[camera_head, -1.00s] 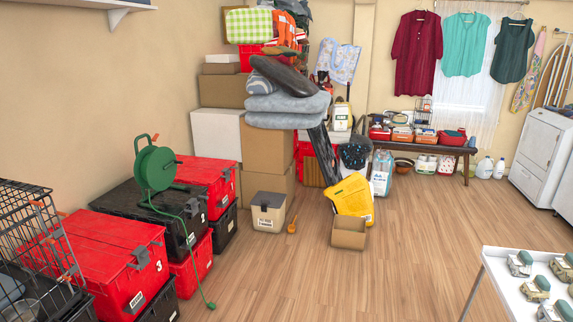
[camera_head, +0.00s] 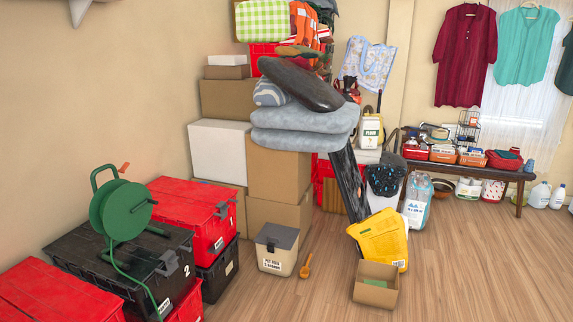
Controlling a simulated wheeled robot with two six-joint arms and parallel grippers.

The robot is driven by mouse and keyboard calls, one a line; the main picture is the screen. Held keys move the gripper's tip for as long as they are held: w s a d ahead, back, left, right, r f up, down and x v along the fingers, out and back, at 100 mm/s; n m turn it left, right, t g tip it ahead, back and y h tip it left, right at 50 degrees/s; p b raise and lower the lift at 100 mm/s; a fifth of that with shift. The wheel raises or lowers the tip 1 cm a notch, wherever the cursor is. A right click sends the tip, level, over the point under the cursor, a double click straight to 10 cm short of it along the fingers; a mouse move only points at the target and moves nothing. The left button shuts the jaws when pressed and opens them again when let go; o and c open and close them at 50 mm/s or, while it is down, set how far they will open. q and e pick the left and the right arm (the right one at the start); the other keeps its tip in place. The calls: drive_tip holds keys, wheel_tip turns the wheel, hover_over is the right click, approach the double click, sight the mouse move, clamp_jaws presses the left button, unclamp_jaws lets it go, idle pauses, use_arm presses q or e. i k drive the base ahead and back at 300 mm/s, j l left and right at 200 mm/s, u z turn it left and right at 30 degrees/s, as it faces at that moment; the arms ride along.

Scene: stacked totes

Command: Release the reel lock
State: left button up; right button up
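A green cable reel (camera_head: 120,210) stands on a black lidded tote (camera_head: 75,252) at the left. It has a round drum, a carrying handle on top and a green cable or tube running down the tote's front. A small orange part (camera_head: 124,167) shows at the upper right of the drum; I cannot tell from here whether it is the lock or how it is set. Neither of my grippers is in view.
Red totes (camera_head: 190,212) stand beside and in front of the reel's tote. Boxes and folded grey cushions (camera_head: 304,138) are piled behind. A beige bin (camera_head: 276,248), a wooden scoop (camera_head: 305,266) and an open carton (camera_head: 376,284) are on the floor.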

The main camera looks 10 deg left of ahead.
sight(124, 167)
drive_tip(key=i+u, duration=0.4)
drive_tip(key=i+l+u, duration=0.55)
drive_tip(key=i+u, duration=0.2)
drive_tip(key=i+l+u, duration=0.35)
drive_tip(key=k, duration=0.1)
